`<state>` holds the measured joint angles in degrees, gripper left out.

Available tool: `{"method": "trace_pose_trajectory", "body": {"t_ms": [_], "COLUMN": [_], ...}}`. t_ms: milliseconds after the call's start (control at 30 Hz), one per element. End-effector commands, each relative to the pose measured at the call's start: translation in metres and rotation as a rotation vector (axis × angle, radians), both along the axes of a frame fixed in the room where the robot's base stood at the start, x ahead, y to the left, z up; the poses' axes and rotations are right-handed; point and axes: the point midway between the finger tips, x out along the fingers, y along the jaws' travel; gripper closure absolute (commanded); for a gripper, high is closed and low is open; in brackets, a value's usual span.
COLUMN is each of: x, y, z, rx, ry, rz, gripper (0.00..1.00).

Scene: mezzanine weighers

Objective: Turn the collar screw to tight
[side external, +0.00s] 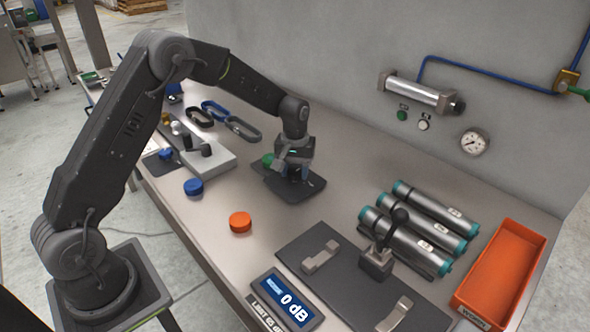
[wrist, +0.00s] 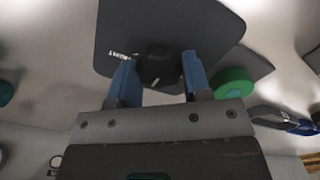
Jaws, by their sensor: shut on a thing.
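The collar screw, a black round knob (wrist: 157,68) with a small white mark on its side, stands on a dark plate (wrist: 180,22). My gripper (wrist: 160,76) has its two blue fingers on either side of the knob and is shut on it. In the side external view my gripper (side external: 295,176) points down over the dark plate (side external: 312,184), and the knob is hidden there. A green round cap (wrist: 234,82) lies close beside the right finger in the wrist view.
Blue (side external: 193,186) and orange (side external: 240,222) round caps lie left of the plate. A grey block with fittings (side external: 212,166) and several loop straps (side external: 243,129) are further back. Steel cylinders (side external: 430,232), an orange bin (side external: 500,272) and a dB display (side external: 287,300) stand to the right.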

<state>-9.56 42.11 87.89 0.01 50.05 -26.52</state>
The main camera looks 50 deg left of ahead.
Motion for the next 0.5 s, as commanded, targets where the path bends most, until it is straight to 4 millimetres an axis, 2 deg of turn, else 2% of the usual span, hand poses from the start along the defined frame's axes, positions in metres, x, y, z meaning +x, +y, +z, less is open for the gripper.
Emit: {"method": "trace_pose_trajectory", "body": {"t_ms": [500], "x": [0.0008], "y": [0.0006], "z": [0.0010], "rx": [0.001], "ry": [-0.003], "rz": [-0.489], "gripper": [0.79]}}
